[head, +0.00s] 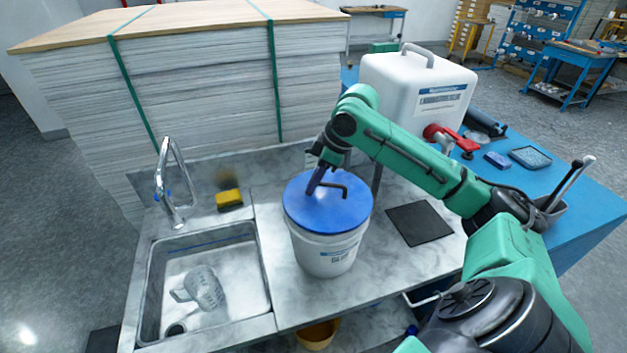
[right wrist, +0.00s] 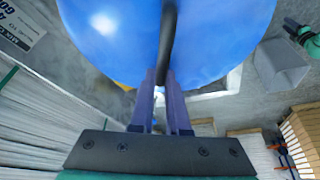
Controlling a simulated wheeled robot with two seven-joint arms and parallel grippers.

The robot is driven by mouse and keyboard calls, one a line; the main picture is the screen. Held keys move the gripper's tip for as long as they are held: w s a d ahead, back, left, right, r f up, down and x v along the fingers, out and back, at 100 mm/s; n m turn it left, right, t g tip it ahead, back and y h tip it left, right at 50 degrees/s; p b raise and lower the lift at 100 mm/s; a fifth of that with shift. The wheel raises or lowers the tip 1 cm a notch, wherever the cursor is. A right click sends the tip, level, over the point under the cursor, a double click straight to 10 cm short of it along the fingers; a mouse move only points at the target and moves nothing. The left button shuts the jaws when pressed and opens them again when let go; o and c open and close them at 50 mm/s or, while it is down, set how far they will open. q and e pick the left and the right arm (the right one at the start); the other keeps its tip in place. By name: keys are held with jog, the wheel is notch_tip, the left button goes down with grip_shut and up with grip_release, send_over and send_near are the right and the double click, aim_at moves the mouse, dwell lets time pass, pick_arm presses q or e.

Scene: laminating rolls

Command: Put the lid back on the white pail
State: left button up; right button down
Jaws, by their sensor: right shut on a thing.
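In the right wrist view, the handle (right wrist: 168,35) runs between the two fingers (right wrist: 167,85) above the blue lid (right wrist: 215,40). My left gripper is not in view.
A sink (head: 207,290) with a clear jug (head: 205,289) lies left of the pail. A yellow sponge (head: 229,199) is behind the sink. A dark square mat (head: 420,223) and a big white canister (head: 415,85) are to the right. A tall board stack (head: 190,85) stands behind.

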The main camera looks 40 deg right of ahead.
dwell(0.4)
jog(key=c, duration=0.8)
grip_release()
jog(key=o, duration=0.5)
jog(key=shift+c, duration=0.2)
notch_tip(320, 180, up, 5)
jog(key=p, duration=0.5)
jog(key=shift+p, duration=0.4)
jog(key=shift+r+p, duration=0.55)
jog(key=shift+r, duration=0.5)
grip_shut()
